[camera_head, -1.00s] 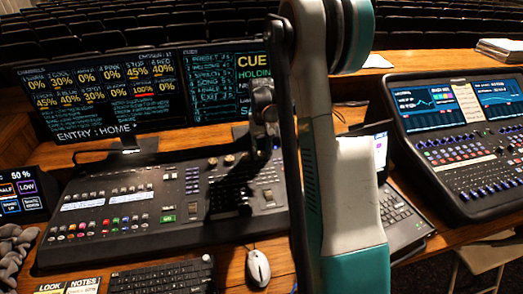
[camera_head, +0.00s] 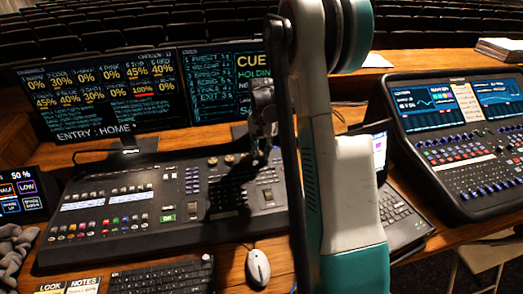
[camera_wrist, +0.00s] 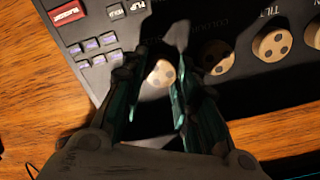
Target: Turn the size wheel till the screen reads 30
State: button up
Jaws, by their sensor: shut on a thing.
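My gripper (camera_wrist: 157,105) is shut on a cream round wheel (camera_wrist: 160,73) with dark dots, seen between its fingers in the wrist view. Its label is hidden or in shadow, so I cannot read which wheel it is. In the head view my gripper (camera_head: 260,152) points down at the right part of the lighting desk's upper edge and hides this wheel. The wide screen (camera_head: 105,95) behind the desk shows yellow percentages in two rows, including 30%, 45%, 40% and 100%. Their small labels are too blurred to tell which value is the size.
More cream wheels stand right of my gripper in the wrist view, one marked TILT (camera_wrist: 271,43) and one in shadow (camera_wrist: 215,56). A red button (camera_wrist: 67,12) is at upper left. A mouse (camera_head: 258,267), a laptop (camera_head: 402,215) and a second console (camera_head: 465,150) surround the desk.

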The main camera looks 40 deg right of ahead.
aim_at(261, 153)
jog(key=o, duration=0.8)
jog(key=shift+r, duration=0.15)
notch_tip(261, 153, up, 12)
jog(key=shift+f, duration=0.15)
jog(key=shift+a, duration=0.1)
